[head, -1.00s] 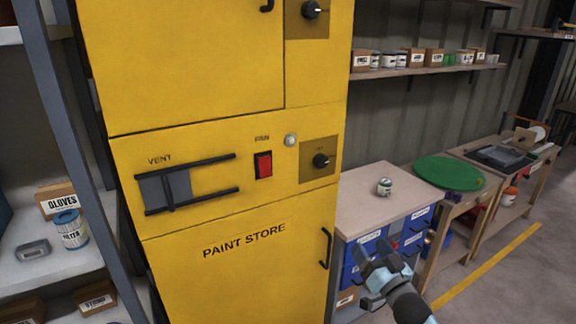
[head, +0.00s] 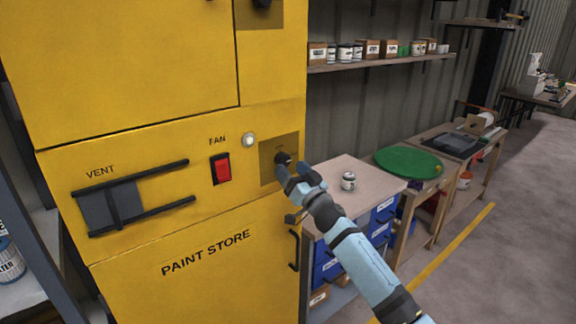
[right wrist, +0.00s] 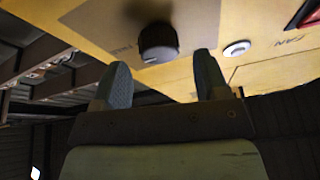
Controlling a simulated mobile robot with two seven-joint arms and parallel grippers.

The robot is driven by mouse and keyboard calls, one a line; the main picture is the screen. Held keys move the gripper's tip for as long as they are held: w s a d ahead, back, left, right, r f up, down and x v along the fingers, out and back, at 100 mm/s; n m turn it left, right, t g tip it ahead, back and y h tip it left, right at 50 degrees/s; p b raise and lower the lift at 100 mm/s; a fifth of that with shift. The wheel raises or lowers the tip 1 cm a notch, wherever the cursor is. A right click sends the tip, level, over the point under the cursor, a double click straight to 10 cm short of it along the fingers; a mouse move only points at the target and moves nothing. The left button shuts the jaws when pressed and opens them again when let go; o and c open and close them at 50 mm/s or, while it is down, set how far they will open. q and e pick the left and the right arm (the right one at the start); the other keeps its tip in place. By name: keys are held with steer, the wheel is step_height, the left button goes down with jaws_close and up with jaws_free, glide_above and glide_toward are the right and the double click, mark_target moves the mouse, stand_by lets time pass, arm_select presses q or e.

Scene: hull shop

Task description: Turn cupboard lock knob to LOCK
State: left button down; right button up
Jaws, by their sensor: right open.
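The yellow cupboard (head: 230,130) has a dark round knob (head: 283,158) on a brownish plate (head: 267,166) right of the fan switch. A second dark knob (head: 262,3) sits higher up, cut by the top edge. I cannot read the markings around either knob clearly. My right gripper (head: 296,173) is open at the lower knob and partly covers it in the head view. In the right wrist view the lower knob (right wrist: 158,43) shows beyond and between the spread fingers (right wrist: 161,78), apart from both. My left gripper is not in view.
A red fan switch (head: 222,169) and a round pale button (head: 249,139) sit left of the lower knob. A black door handle (head: 294,250) is below it.

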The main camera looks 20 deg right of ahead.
steer(key=shift+x, duration=1.05)
steer(key=c, duration=0.9)
